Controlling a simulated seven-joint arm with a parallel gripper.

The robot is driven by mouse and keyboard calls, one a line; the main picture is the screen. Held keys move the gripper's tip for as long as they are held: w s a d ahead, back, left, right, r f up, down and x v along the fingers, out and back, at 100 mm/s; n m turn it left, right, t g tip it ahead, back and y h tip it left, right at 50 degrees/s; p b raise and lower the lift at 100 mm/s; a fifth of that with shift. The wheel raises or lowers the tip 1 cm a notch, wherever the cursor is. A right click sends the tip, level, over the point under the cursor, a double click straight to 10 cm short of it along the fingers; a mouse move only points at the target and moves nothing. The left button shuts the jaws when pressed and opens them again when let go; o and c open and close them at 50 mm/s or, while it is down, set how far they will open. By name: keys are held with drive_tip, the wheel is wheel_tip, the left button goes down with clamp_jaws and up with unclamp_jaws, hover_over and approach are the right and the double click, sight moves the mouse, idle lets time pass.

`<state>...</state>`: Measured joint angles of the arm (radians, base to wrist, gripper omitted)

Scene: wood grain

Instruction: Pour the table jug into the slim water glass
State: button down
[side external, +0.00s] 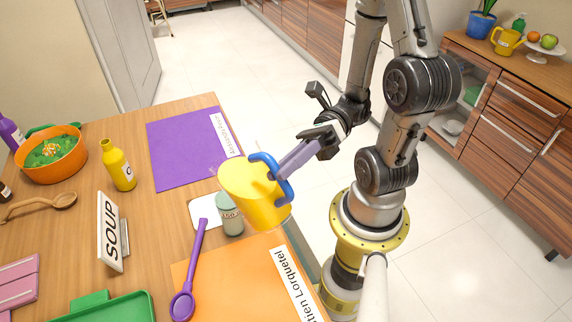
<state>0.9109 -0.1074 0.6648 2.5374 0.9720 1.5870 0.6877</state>
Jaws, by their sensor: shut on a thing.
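A yellow jug (254,195) with a blue handle (267,158) hangs over the near right edge of the table. My gripper (281,174) reaches in from the right and is shut on the jug's handle. The jug looks tilted a little to the left; I cannot see what is inside it. I cannot clearly make out the slim water glass. A faint clear shape shows at the jug's left rim, too unclear to name. A grey-green labelled jar (229,214) stands just left of the jug, partly overlapped by it.
A purple mat (183,150) lies behind and an orange mat (232,278) in front, with a purple spoon (193,268) across it. A SOUP sign (112,232), a yellow bottle (118,165) and an orange soup bowl (50,172) stand left. A white coaster (204,212) lies beside the jar.

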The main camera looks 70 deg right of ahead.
drive_tip(key=shift+w+d+r+m, duration=0.1)
drive_tip(key=shift+w+r+m, duration=0.3)
drive_tip(key=shift+m, duration=0.5)
idle(7.1)
